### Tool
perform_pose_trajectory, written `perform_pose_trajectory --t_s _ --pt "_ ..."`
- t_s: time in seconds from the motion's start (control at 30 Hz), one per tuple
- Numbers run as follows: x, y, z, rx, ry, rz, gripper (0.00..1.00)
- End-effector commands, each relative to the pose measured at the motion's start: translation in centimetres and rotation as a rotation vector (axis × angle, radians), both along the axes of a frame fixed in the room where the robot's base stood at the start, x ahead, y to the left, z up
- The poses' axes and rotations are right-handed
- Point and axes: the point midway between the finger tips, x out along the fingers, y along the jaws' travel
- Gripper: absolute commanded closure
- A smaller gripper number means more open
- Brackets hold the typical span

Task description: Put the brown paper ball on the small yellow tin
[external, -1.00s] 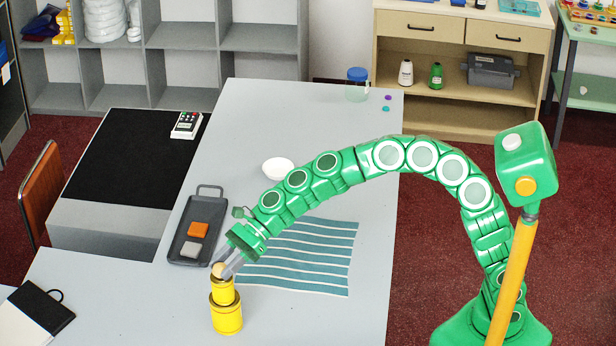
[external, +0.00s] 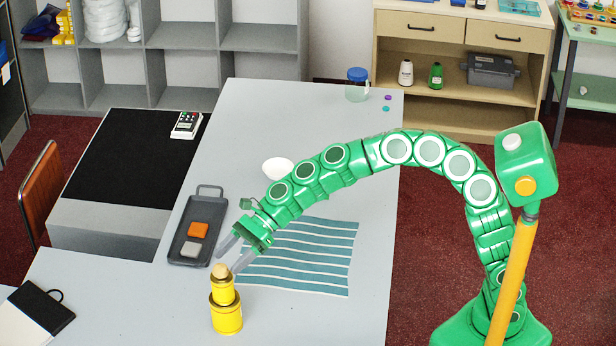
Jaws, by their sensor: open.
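The brown paper ball (external: 220,270) rests on top of the small yellow tin (external: 222,290), which stands on a larger yellow tin (external: 227,315) on the counter. My gripper (external: 228,256) is open, with its grey fingers spread apart just above and to the right of the ball. Nothing shows between the fingers. Whether a fingertip still touches the ball is hard to tell from this angle.
A grey tray (external: 183,250) with an orange block and a grey block lies left of my gripper. A striped teal cloth (external: 300,262) lies to the right. A white bowl (external: 278,169) and a lidded jar (external: 357,88) stand farther back. The counter's front right is clear.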

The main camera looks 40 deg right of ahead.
Motion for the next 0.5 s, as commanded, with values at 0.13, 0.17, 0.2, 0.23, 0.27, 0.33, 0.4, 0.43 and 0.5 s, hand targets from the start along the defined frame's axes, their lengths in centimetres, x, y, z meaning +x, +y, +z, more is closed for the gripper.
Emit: perform_pose_trajectory --t_s 0.13,0.17,0.2,0.23,0.27,0.33,0.4,0.43,0.5 --pt "0.2 -2.3 0.9 -0.002 0.001 -0.002 0.36" --pt "0.2 -2.7 1.1 -0.002 0.001 0.0 0.36" --pt "0.2 -3.3 1.4 -0.002 0.002 -0.001 0.36" --pt "0.3 -3.7 1.7 -0.001 0.001 0.0 0.36" --pt "0.3 -4.1 1.9 -0.001 0.001 0.0 0.36" --pt "0.4 -5.1 2.5 0.001 0.0 0.0 0.36" --pt "0.4 -5.9 2.9 0.001 0.0 0.0 0.36" --pt "0.5 -6.3 3.0 0.0 0.001 0.0 0.36" --pt "0.6 -7.0 3.4 0.0 0.0 -0.001 0.36"
